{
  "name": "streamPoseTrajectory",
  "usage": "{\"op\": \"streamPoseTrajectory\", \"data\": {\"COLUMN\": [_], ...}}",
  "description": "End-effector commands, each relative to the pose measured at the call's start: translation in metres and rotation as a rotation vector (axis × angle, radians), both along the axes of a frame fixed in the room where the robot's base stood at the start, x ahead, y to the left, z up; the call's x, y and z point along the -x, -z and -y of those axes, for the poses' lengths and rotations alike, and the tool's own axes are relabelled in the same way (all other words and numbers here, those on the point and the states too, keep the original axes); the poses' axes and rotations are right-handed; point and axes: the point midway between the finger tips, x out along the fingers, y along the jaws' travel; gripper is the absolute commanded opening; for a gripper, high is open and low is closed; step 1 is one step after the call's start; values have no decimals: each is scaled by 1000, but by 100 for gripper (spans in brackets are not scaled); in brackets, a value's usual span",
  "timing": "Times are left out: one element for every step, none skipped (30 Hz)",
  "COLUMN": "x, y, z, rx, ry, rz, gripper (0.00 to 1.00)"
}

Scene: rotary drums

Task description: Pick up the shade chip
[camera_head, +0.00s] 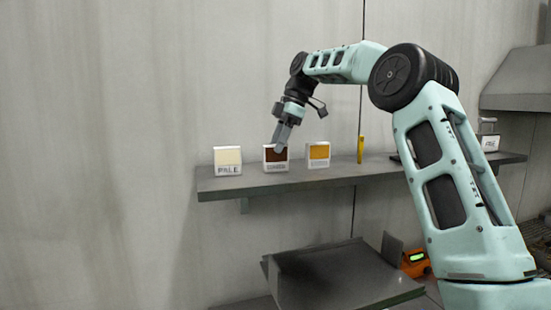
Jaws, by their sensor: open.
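Three shade chips stand upright in a row on a grey shelf (240,188). The left one is a cream chip (228,158) lettered "PALE". The middle one is a dark brown chip (270,155), and the right one is an amber chip (318,154). My gripper (280,147) is open and points down at the brown chip, its fingers covering part of that chip's upper right. I cannot tell whether they touch it or straddle it. The small print on the brown and amber chips is too small to read.
A narrow yellow upright object (360,149) stands right of the amber chip. Below are a dark flat tray (340,280) and an orange device (416,264) with a green display. A wall rises close behind the chips.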

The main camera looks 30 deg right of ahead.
Motion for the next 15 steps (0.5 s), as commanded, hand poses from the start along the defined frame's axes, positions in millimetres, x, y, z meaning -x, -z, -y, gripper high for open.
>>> {"op": "streamPoseTrajectory", "data": {"x": [-2,-3,-5,-5,-6,-6,-7,-7,-7,-7,-8,-8,-8,-8,-8], "y": [4,8,14,18,22,25,28,30,31,32,33,33,33,33,33], "z": [-3,-4,-6,-8,-9,-10,-11,-11,-12,-12,-12,-12,-12,-12,-12], "rx": [-1,-1,-1,0,0,0,0,-1,0,0,0,0,0,0,0], "ry": [-1,-1,-2,-2,-1,-1,-1,-1,0,0,0,0,-1,-1,0], "rz": [-5,-5,-5,-4,-3,-3,-2,-2,-1,-1,0,0,0,0,0], "gripper": [47,47,47,47,47,47,47,47,47,47,47,47,47,47,47]}}
